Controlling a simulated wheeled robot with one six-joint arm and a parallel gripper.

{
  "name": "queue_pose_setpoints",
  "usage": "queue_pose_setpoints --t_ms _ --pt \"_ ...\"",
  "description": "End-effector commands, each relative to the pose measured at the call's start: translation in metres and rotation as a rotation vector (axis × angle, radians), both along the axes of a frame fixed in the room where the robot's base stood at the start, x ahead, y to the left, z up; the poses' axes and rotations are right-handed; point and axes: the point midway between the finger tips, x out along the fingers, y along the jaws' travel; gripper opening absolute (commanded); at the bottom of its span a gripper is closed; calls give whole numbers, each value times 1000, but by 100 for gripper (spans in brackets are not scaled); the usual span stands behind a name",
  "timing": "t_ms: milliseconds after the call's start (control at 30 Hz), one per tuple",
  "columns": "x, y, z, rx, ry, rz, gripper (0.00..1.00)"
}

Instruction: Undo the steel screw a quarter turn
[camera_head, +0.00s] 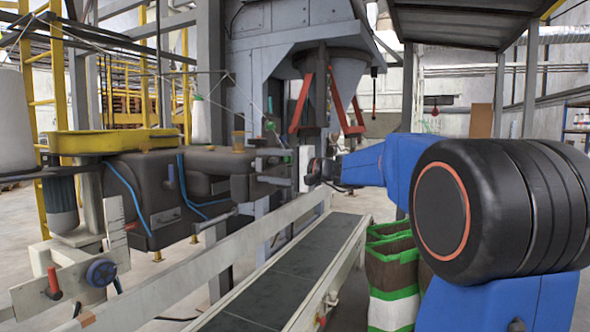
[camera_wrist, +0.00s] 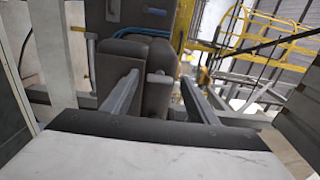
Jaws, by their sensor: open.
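My gripper (camera_head: 272,163) is open at the end of my blue arm, reaching left to the dark sewing-head-like machine (camera_head: 150,190). In the wrist view its two grey fingers (camera_wrist: 160,82) stand apart, one on each side of a dark housing (camera_wrist: 156,103). A small pale round stub (camera_wrist: 157,77) shows between the fingers on that housing; it may be the steel screw, but it is too small to tell. I cannot tell whether the fingers touch anything. The screw cannot be made out in the head view.
A conveyor (camera_head: 290,270) with pale side rails runs below my gripper. Green-and-white bags (camera_head: 393,275) stand right of it. A yellow cover (camera_head: 108,141) tops the machine. A hopper with red bars (camera_head: 302,103) stands behind. Yellow railings (camera_wrist: 270,38) show at right in the wrist view.

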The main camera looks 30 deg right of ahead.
Motion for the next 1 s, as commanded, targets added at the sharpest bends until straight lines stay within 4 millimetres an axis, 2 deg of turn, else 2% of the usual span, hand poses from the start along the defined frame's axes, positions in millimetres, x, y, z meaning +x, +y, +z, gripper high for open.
queue_pose_setpoints --t_ms 600,1000 --pt "-82 -65 0 0 0 -4 53" --pt "-121 -96 0 -1 1 -3 53"
